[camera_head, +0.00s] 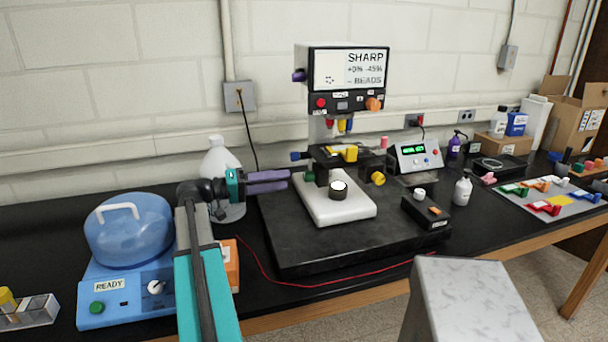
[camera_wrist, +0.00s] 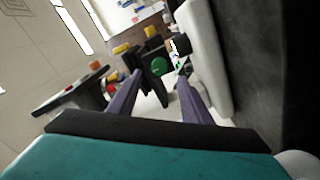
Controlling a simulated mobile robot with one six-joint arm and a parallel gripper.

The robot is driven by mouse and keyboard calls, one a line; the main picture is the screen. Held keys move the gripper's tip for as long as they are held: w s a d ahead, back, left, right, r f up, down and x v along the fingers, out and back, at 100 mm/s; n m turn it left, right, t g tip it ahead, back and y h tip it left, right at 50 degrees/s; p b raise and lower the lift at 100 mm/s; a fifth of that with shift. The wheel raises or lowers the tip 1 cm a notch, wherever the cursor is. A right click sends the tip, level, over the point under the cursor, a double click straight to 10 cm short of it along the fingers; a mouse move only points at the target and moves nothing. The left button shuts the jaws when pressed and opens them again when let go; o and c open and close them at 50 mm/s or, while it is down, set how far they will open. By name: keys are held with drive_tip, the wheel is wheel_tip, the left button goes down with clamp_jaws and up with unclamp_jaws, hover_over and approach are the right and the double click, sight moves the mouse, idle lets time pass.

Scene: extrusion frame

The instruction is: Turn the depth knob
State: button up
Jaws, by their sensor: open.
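The machine (camera_head: 345,80) stands on a dark base plate, its screen reading SHARP and BEADS. Several knobs show: a purple one (camera_head: 299,76) on the head's left, an orange one (camera_head: 374,104) on its panel, a yellow one (camera_head: 378,178) and a blue one (camera_head: 296,156) at the stage, and a green one (camera_head: 309,176). I cannot read which is the depth knob. My gripper (camera_head: 287,180) has purple fingers and points right, left of the stage. In the wrist view its fingers (camera_wrist: 158,88) are apart and empty, with the green knob (camera_wrist: 159,66) ahead between them.
A white slab (camera_head: 325,208) with a black, white-topped knob (camera_head: 338,190) lies before the stage. A white jug (camera_head: 218,158) stands behind my gripper, a blue-domed device (camera_head: 128,228) at left. A red wire (camera_head: 300,285) runs along the bench front.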

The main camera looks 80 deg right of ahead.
sight(304, 177)
drive_tip(key=shift+p+x, duration=1.05)
drive_tip(key=shift+x, duration=2.75)
drive_tip(key=shift+c, duration=0.6)
